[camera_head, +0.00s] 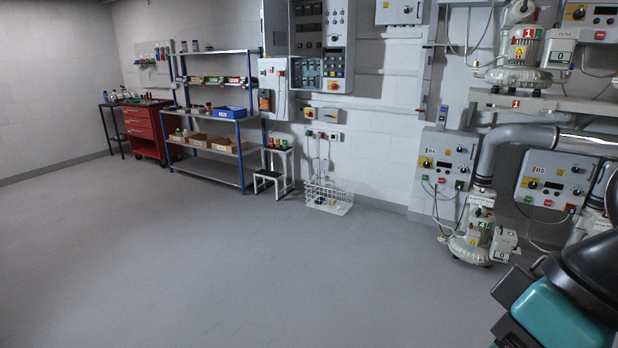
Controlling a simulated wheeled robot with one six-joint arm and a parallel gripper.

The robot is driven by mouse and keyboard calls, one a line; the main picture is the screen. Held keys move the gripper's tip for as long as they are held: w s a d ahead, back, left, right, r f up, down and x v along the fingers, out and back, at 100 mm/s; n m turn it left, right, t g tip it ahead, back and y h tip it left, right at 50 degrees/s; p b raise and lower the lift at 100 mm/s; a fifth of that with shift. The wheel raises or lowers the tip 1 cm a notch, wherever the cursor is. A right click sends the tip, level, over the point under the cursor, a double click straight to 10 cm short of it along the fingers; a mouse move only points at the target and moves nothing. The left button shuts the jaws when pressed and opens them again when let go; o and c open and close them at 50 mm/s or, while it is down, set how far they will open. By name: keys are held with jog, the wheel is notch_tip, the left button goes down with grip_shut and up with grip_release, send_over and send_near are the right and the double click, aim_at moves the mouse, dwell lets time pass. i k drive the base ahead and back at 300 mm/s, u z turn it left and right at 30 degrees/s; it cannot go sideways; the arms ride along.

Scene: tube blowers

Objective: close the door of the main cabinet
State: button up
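The large grey wall cabinet (322,45), likely the main cabinet, hangs at the top centre and is cut off by the top edge of the picture. Its front carries dark modules, rows of buttons and a red switch. A narrow grey panel (275,28) stands at its left edge and looks like a door swung open, seen nearly edge-on. The cabinet is far across the room, and its upper part is out of view. Dark and teal parts of my own body show at the bottom right. My gripper does not show.
Grey floor (200,270) lies clear at the left and centre. Blowers (480,235) and pipes fill the right side.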

aim_at(276, 21)
jog(key=u, duration=0.75)
jog(key=i, duration=1.65)
jog(key=u, duration=0.8)
jog(key=i, duration=4.15)
jog(key=z, duration=1.2)
jog(key=i, duration=1.35)
jog(key=z, duration=1.05)
jog(key=i, duration=0.4)
jog(key=u, duration=0.25)
jog(key=k, duration=0.4)
jog(key=u, duration=1.2)
jog(key=i, duration=1)
jog(key=z, duration=0.4)
